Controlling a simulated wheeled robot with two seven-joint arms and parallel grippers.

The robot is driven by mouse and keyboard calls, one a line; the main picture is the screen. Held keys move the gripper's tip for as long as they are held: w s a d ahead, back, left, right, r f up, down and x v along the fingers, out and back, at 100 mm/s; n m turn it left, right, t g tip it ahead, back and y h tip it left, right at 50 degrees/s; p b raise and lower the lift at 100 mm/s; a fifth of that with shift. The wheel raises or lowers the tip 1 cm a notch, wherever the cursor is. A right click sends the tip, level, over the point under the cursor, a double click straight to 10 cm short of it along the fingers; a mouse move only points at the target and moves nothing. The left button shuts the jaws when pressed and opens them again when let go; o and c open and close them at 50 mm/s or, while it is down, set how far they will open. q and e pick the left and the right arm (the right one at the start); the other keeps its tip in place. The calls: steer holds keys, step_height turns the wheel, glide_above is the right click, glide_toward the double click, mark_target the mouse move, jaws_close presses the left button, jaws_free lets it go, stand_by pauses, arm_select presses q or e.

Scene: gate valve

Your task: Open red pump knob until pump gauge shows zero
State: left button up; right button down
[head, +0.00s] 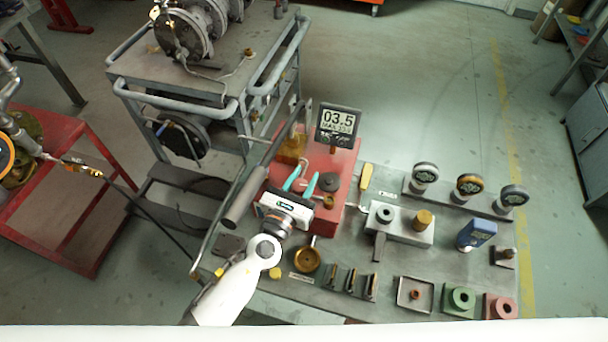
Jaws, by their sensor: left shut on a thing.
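The red pump (342,165) is a red block on the grey bench in the middle of the head view. Its digital pump gauge (338,121) stands upright at the back and reads 03.5, with smaller text below. My left gripper (302,180), with teal fingers, reaches over the front left of the pump. Its fingers are closed around a small part there, which I take to be the pump knob; the fingers mostly hide it. A dark round cap (328,182) and a brass fitting (328,202) sit just right of the fingers. My right gripper is out of view.
A long grey lever (245,197) runs along the pump's left side. A grey block with a brass knob (423,219), three round gauges (469,184) and a blue meter (477,234) stand to the right. A brass dish (307,260) lies in front.

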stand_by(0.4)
arm_select(q)
steer(key=o, duration=1)
steer(key=shift+c, duration=0.2)
steer(key=b+v, duration=0.2)
steer(key=v, duration=1)
